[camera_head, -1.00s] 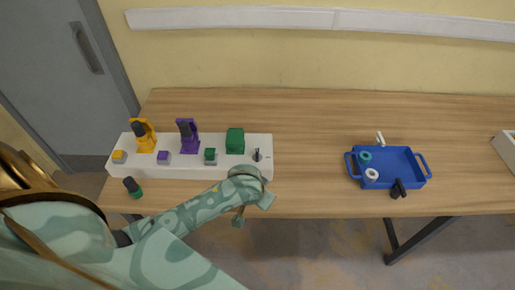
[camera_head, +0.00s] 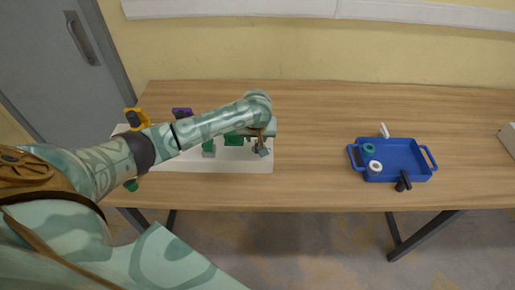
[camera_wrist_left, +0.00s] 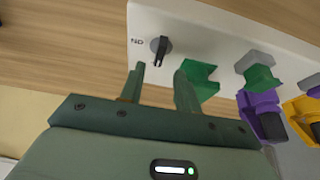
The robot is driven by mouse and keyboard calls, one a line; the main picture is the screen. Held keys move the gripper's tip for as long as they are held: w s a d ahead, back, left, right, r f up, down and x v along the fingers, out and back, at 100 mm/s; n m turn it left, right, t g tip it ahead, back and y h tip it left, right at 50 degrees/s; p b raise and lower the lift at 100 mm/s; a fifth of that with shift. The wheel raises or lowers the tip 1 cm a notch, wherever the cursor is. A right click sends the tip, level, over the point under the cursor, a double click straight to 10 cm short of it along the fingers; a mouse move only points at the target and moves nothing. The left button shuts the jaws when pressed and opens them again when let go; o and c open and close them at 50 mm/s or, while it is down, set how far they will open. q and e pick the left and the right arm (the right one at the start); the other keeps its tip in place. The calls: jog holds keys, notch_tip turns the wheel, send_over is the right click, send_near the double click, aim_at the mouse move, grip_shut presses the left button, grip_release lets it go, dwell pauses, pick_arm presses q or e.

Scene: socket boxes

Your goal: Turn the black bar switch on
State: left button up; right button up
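The black bar switch (camera_wrist_left: 160,47) sits on the white box (camera_wrist_left: 205,25) near a dark label, at the end away from the purple and yellow parts. Its bar points roughly towards my fingers in the wrist view. My left gripper (camera_wrist_left: 160,70) is open and empty, with its two green fingers just short of the switch on either side of its line. In the head view the left gripper (camera_head: 263,146) hangs over the right end of the white box (camera_head: 190,164), and my arm mostly hides the switch there. My right gripper is not in view.
Green blocks (camera_wrist_left: 258,78), a purple part (camera_wrist_left: 262,108) and a yellow part (camera_wrist_left: 305,110) stand along the box. A blue tray (camera_head: 400,157) with small rings is on the right of the table (camera_head: 320,110). The table between box and tray is clear.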

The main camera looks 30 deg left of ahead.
aim_at(257, 144)
pick_arm(q)
jog(key=b+x, duration=0.2)
jog(key=x, duration=0.3)
jog(key=shift+w+f, duration=0.1)
jog(key=shift+f, duration=0.15)
